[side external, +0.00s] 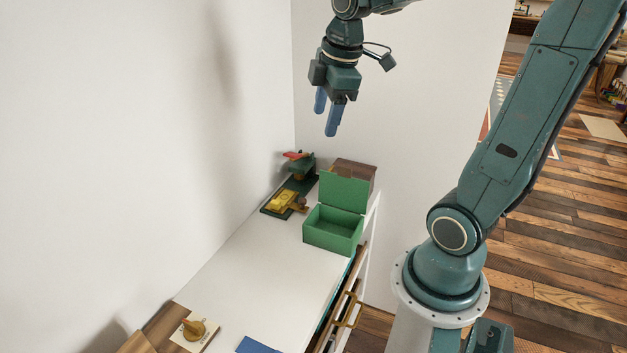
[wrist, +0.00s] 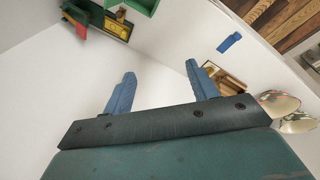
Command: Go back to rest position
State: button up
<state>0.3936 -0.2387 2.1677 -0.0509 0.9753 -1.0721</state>
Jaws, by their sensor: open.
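My gripper (side external: 328,116) hangs in the air, well above the back end of the white table, with its blue fingers pointing down. The fingers are apart and nothing is between them. In the wrist view my gripper (wrist: 160,85) also shows open and empty, with white tabletop beyond the fingertips.
A green box (side external: 333,230) with its lid raised stands at the table's back right. Beside it are a yellow object (side external: 283,201), a dark green stand with a red top (side external: 299,165) and a brown box (side external: 355,172). A knob panel (side external: 195,331) and blue patch (side external: 257,346) lie in front. Mid-table (side external: 262,270) is clear.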

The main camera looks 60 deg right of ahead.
jog(key=s+a+m+t, duration=0.3)
jog(key=s+a+m, duration=0.5)
jog(key=s+a, duration=0.1)
jog(key=shift+s+a+y, duration=0.2)
jog(key=shift+a+y, duration=0.2)
jog(key=shift+a, duration=0.3)
